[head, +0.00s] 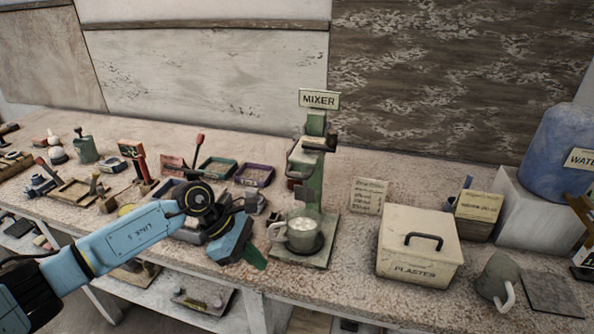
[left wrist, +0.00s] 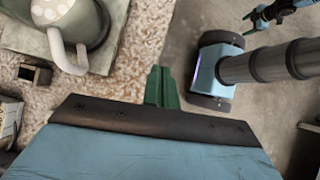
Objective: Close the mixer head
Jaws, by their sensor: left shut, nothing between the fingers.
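The green mixer (head: 313,183) stands near the front of the bench under a MIXER sign (head: 319,99). Its head (head: 308,158) is up on the column, with a clear gap above the bowl (head: 301,238). The grey bowl holds white round pieces and has a pale handle on its left; it also shows at the top left of the left wrist view (left wrist: 78,22). My left gripper (head: 256,262) is shut and empty, left of the mixer base, apart from the bowl. Its green fingertips show together in the left wrist view (left wrist: 161,86). A small dark arm end, apparently my right gripper (left wrist: 254,19), shows too small to judge.
A PLASTER box (head: 418,250) with a black handle stands right of the mixer, with a grey mug (head: 496,276) beyond it. A blue water container (head: 556,150) stands at the far right. Trays (head: 216,168) and tools crowd the bench left of the mixer.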

